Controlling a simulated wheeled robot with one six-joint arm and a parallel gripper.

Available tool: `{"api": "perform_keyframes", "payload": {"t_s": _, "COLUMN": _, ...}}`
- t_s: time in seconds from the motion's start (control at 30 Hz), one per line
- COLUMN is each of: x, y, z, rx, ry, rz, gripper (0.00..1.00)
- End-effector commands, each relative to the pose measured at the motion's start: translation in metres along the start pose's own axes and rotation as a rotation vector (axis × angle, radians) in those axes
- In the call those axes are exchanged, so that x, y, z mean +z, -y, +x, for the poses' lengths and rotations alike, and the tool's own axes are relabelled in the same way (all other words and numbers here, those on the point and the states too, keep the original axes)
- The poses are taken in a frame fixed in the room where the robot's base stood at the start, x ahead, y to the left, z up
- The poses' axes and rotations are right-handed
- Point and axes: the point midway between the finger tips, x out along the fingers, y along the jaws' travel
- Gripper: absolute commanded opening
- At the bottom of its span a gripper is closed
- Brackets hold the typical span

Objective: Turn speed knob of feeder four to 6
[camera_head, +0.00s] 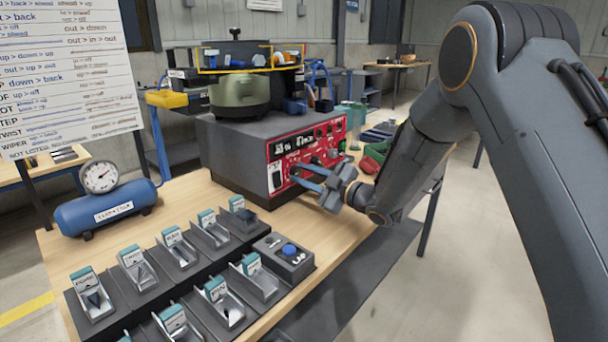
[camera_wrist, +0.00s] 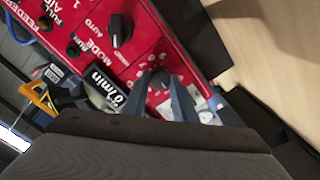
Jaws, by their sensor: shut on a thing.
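The feeder's control box (camera_head: 222,150) stands on the bench, with a red panel (camera_head: 336,127) on its front face. My gripper (camera_head: 297,172) reaches from the right to the lower part of this panel. In the wrist view, my gripper (camera_wrist: 161,80) has its two blue-grey fingers on either side of a dark round knob (camera_wrist: 160,78) and is shut on it. Small white scale marks surround this knob, but its pointer and numbers cannot be read. A display (camera_wrist: 104,88) ending in "/min" is beside it. The feeder's number is not legible.
A dark selector knob (camera_wrist: 120,31) by the words MODE and AUTO is close to my fingers. A green-grey bowl (camera_head: 240,92) sits on the box. Labelled trays (camera_head: 132,266), a blue air tank (camera_head: 105,208) with a gauge and a small box with a blue button (camera_head: 289,249) occupy the bench.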

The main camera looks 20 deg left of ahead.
Motion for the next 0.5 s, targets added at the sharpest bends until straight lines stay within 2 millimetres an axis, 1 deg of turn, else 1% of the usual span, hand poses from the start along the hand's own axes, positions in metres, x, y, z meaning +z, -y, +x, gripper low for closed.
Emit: {"api": "perform_keyframes", "payload": {"t_s": 0.5, "x": 0.0011, "y": 0.0014, "z": -0.0012, "rx": -0.001, "ry": 0.004, "rz": 0.491, "gripper": 0.03}}
